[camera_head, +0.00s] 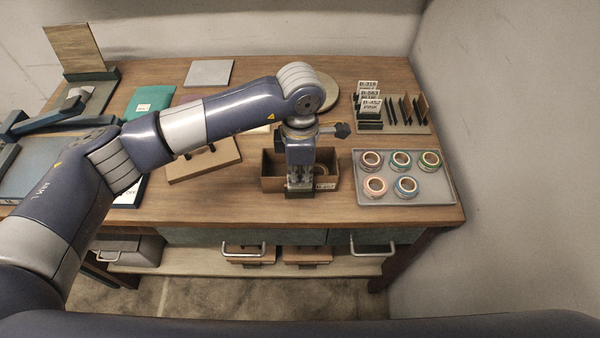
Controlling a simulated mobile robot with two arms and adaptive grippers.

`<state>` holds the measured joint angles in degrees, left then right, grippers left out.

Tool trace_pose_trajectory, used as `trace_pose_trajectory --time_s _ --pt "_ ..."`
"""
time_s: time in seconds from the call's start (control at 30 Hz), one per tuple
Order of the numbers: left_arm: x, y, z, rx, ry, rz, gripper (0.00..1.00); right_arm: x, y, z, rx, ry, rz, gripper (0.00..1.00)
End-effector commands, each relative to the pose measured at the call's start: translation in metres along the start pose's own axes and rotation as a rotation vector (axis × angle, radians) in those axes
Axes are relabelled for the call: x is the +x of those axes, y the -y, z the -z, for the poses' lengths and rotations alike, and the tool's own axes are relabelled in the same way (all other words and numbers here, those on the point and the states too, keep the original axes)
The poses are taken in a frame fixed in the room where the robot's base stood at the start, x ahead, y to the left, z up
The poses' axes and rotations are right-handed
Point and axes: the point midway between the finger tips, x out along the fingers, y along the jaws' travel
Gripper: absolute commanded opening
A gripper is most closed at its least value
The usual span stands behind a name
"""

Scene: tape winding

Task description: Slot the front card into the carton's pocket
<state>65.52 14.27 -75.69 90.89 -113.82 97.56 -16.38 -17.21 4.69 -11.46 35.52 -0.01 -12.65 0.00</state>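The carton (272,184) is a brown open box near the table's front edge, and a roll of tape shows inside it at the right. My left gripper (300,190) points down at the carton's front wall and covers its middle. The fingertips are too small and dark to read. Several printed white cards stand in a row in a rack, the front card (371,104) reading about "B-452 PINK". The carton's pocket is not clearly visible. My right gripper is out of view.
A grey tray (420,194) with several tape rolls lies right of the carton. The card rack (404,129) with dark upright dividers stands behind it. A tan board (205,162) lies left of the carton, and a teal packet (150,103) farther left. My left arm crosses above the table.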

Motion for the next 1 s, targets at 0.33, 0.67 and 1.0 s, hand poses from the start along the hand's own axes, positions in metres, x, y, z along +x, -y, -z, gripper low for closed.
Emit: trace_pose_trajectory --time_s 0.33,0.67,1.0 --pt "0.0025 0.0008 0.0007 0.000 -0.002 0.002 0.00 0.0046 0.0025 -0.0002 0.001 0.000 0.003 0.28" --pt "0.0020 0.0012 0.0011 0.000 -0.003 0.003 0.00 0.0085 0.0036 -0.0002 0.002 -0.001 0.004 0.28" --pt "0.0022 0.0012 0.0012 0.000 -0.003 0.003 0.00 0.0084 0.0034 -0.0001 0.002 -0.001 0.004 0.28"
